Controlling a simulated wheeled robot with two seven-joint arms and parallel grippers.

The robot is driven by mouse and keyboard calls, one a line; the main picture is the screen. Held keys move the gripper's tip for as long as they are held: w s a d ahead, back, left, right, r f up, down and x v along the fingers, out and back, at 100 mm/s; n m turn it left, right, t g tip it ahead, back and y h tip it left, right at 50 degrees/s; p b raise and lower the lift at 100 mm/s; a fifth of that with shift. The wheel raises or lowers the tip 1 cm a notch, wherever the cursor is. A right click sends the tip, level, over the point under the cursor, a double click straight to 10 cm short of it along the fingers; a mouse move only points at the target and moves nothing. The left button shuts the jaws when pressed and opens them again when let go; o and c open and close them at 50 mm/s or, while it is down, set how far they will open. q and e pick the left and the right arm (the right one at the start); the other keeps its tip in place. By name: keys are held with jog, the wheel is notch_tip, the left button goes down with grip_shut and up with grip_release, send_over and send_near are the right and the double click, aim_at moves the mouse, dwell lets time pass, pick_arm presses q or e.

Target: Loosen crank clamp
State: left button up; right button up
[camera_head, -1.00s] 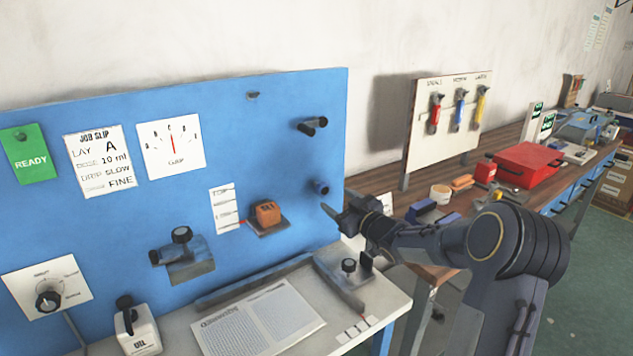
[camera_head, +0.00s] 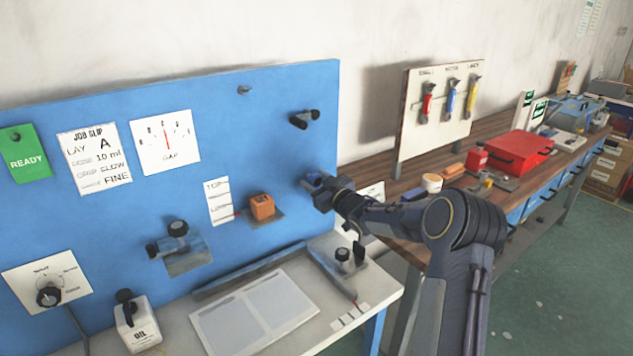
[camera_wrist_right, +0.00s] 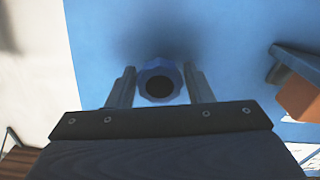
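My right gripper (camera_head: 318,188) is at the right part of the blue board, at a round blue knob with a dark centre. In the right wrist view the knob (camera_wrist_right: 160,82) sits between the two finger tips, with a finger close on each side; thin gaps seem to show, so the fingers look open around it. In the head view the gripper mostly hides this knob. A dark crank-like handle (camera_head: 305,119) sticks out of the board above it. Another dark clamp-like fitting (camera_head: 178,246) is lower on the board. I cannot tell which part is named the crank clamp. My left gripper is out of view.
An orange block (camera_head: 262,206) on a small bracket is left of my right gripper. A small dark knob (camera_head: 342,254) stands on the white bench below. An oil can (camera_head: 137,325) is at the front left. A tool panel (camera_head: 440,100) stands behind on the wooden bench.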

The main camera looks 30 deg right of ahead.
jog(key=c, duration=0.6)
jog(key=shift+f+n+b, duration=0.2)
jog(key=shift+n+b, duration=0.2)
jog(key=shift+b, duration=0.35)
jog(key=n+b, duration=0.4)
jog(key=b, duration=0.2)
jog(key=shift+f+n, duration=0.1)
jog(key=shift+n, duration=0.3)
jog(key=shift+n+b, duration=0.75)
jog(key=shift+n, duration=0.15)
jog(key=n+b, duration=0.2)
jog(key=n, duration=0.1)
jog(key=shift+n+b, duration=0.3)
jog(key=n+b, duration=0.2)
jog(key=n, duration=0.1)
jog(key=shift+n, duration=0.3)
jog(key=n+b, duration=0.2)
jog(key=n, duration=0.1)
jog(key=shift+n+b, duration=0.75)
jog(key=shift+n, duration=0.75)
jog(key=shift+r+n, duration=0.2)
jog(key=shift+n, duration=0.1)
